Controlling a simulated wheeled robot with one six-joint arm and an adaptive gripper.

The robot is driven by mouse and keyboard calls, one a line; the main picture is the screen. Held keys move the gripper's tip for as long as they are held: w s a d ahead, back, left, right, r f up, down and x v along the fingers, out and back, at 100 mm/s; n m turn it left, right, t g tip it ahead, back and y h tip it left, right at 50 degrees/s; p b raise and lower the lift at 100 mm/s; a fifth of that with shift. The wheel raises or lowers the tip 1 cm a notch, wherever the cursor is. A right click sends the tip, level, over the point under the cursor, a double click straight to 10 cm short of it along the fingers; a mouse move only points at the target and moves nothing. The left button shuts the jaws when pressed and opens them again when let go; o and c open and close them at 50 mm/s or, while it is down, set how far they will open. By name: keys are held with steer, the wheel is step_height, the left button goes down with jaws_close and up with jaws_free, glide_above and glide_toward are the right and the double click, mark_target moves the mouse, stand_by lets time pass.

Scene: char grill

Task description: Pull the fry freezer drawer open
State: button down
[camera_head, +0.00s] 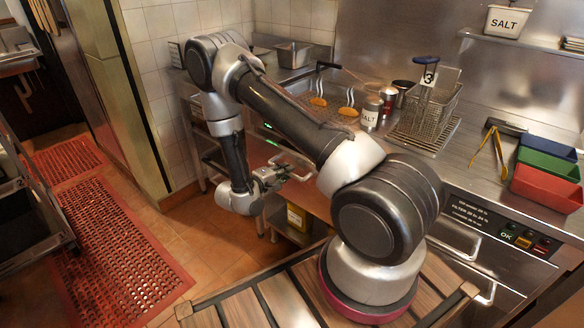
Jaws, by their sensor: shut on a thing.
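My gripper (284,174) is at the end of my arm, left of centre, low in front of the counter. It is shut on a pale metal bar handle (293,160), which I take for the fry freezer drawer's handle. The contact is small in the picture and partly covered by the fingers. The drawer front is mostly hidden behind my arm, so I cannot tell how far it stands out.
A fryer basket (425,112), a salt shaker (371,115) and tongs (489,150) are on the counter. Coloured trays (546,156) stand at the right. More bar handles (456,249) are on the front at lower right. Red mats (115,250) lie on the open floor at left.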

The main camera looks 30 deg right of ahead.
steer(key=f+v, duration=0.3)
steer(key=v, duration=1.3)
steer(key=a+f+v, duration=0.1)
steer(key=f+v, duration=0.2)
steer(key=v, duration=1.4)
steer(key=shift+s+a+f, duration=0.2)
steer(key=c, duration=1.4)
jaws_free()
steer(key=v, duration=1.2)
